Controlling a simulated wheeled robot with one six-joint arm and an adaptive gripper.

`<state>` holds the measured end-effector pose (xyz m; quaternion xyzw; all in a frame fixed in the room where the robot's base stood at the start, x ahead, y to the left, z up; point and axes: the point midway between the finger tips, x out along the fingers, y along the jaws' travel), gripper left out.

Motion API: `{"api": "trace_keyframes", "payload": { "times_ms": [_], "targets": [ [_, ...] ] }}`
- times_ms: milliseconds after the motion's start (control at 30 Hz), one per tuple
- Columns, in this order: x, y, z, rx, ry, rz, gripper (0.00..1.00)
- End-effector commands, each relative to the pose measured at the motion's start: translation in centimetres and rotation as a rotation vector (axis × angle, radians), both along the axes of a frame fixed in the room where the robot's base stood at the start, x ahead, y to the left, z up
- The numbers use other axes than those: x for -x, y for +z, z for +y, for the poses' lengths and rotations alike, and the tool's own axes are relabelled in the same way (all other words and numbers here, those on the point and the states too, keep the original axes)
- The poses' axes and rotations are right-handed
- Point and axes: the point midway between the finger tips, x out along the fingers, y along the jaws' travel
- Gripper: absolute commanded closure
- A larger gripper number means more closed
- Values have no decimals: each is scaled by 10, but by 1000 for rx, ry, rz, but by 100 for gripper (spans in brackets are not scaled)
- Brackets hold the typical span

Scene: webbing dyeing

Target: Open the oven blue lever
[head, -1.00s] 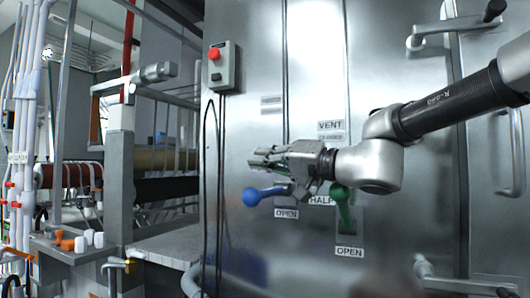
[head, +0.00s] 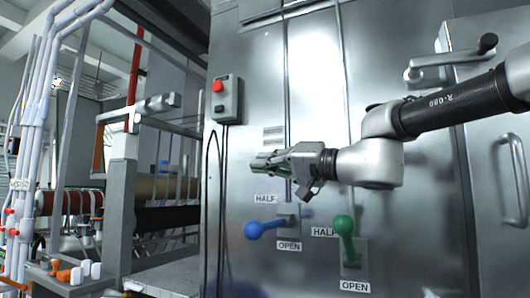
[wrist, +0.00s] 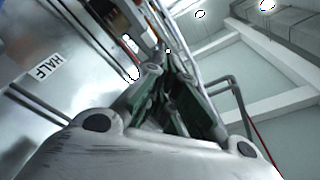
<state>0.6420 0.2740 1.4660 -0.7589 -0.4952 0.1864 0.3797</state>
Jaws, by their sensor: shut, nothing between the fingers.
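The blue lever (head: 256,230) is on the steel oven front in the head view. I cannot make out the blue lever in the wrist view.
A green lever (head: 346,235) stands nearly upright to the right of the blue one. A control box with a red button (head: 218,86) is at upper left. Door handles (head: 514,178) are at right. Pipes and a roller frame stand left of the oven.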

Motion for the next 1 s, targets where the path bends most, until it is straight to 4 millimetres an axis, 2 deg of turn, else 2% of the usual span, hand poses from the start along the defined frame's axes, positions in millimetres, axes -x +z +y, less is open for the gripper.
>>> {"api": "trace_keyframes", "payload": {
  "times_ms": [100,300,1000],
  "targets": [
    [0,20,1,0,1,-3,100],
    [0,35,0,0,0,0,100],
    [0,36,0,0,0,1,100]
  ]
}}
